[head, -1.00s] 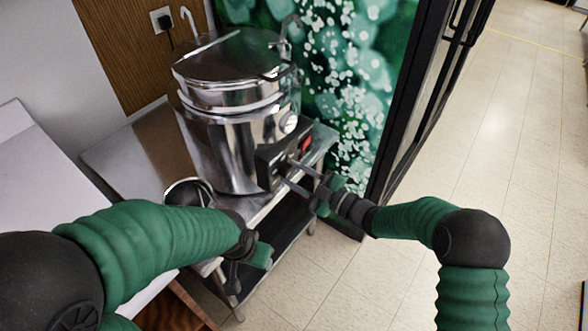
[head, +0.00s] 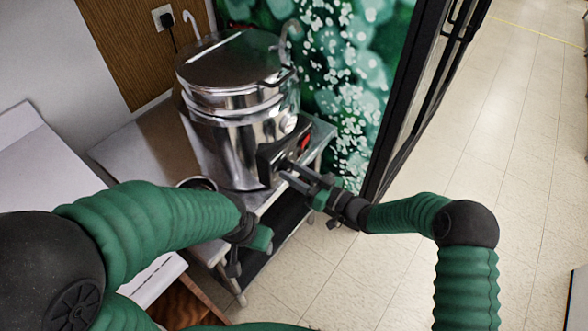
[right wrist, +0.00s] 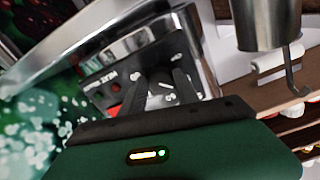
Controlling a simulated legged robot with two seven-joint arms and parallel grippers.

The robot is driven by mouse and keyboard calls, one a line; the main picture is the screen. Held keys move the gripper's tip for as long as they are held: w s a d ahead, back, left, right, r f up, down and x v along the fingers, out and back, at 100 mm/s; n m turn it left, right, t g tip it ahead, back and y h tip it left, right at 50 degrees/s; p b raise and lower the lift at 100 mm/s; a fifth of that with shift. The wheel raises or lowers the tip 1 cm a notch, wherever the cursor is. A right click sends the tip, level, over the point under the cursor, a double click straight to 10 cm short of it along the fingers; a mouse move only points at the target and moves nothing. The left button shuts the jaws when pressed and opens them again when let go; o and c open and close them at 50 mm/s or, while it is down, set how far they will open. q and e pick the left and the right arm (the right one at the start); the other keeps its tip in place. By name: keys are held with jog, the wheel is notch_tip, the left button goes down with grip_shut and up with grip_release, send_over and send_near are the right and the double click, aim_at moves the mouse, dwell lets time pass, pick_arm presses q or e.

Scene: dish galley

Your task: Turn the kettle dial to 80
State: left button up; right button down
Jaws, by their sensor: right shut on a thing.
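The kettle is a large steel urn (head: 225,125) with a lid. A dark control panel (head: 268,158) with a red-lit part (head: 304,143) is on its lower right side. My right gripper (head: 284,171) reaches this panel from the right and is shut on the dial, which its fingers mostly hide. In the right wrist view the fingertips (right wrist: 160,78) are against the panel (right wrist: 112,92), apart with the dial between them; I cannot read the dial's setting. My left gripper (head: 250,247) hangs in front of the table, clear of the kettle; its jaws are unclear.
The kettle stands on a steel table (head: 130,150) with a dark lower shelf (head: 275,235). A round metal rim (head: 198,184) shows beside the kettle, partly behind my left arm. A dark-framed door (head: 415,100) stands to the right. The tiled floor (head: 510,130) there is clear.

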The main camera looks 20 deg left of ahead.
jog(key=shift+s+f+m+p, duration=0.15)
jog(key=shift+m+p, duration=0.5)
jog(key=shift+m, duration=1.65)
jog(key=shift+s+f+m+p, duration=0.15)
jog(key=shift+m+p, duration=0.45)
jog(key=shift+m, duration=1.7)
jog(key=c, duration=1.3)
grip_release()
jog(key=o, duration=0.4)
jog(key=shift+w, duration=0.2)
jog(key=shift+c, duration=0.2)
jog(key=shift+r, duration=0.2)
